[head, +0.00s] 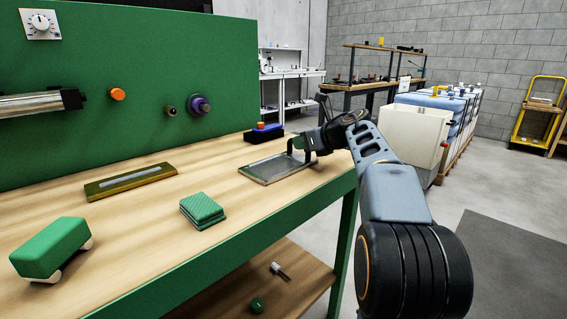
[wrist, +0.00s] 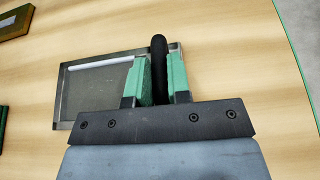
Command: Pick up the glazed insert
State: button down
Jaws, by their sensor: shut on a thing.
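The glazed insert (head: 272,170) looks like a flat grey pane in a thin metal frame, with an upright dark handle near its right end. It lies at or just above the wooden bench top, near the right edge; I cannot tell if it touches. In the wrist view the insert (wrist: 95,90) extends left of my gripper, and a pale strip shows along its upper edge. My gripper (wrist: 160,62) has its green pads shut on the black handle (wrist: 159,50). In the head view my gripper (head: 303,146) reaches in from the right. My gripper hides part of the insert.
On the bench (head: 60,190) are an olive framed plate (head: 130,182), green textured pads (head: 202,210), a green block (head: 50,247) and a dark box with an orange knob (head: 263,134). A green panel (head: 130,60) stands behind. Bare wood lies between them.

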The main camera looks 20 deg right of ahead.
jog(key=shift+r, duration=0.1)
jog(key=shift+r+p, duration=0.45)
jog(key=shift+p, duration=0.05)
jog(key=r+p, duration=0.2)
jog(key=r, duration=0.1)
jog(key=shift+s+r+p, duration=0.2)
jog(key=shift+s+p, duration=0.05)
jog(key=shift+p, duration=0.15)
jog(key=s+a+r+p, duration=0.2)
jog(key=s+r, duration=0.2)
jog(key=s, duration=0.2)
jog(key=s+a+r+p, duration=0.2)
jog(key=s+r, duration=0.2)
jog(key=s, duration=0.3)
jog(key=shift+r+p, duration=0.3)
jog(key=shift+p, duration=0.05)
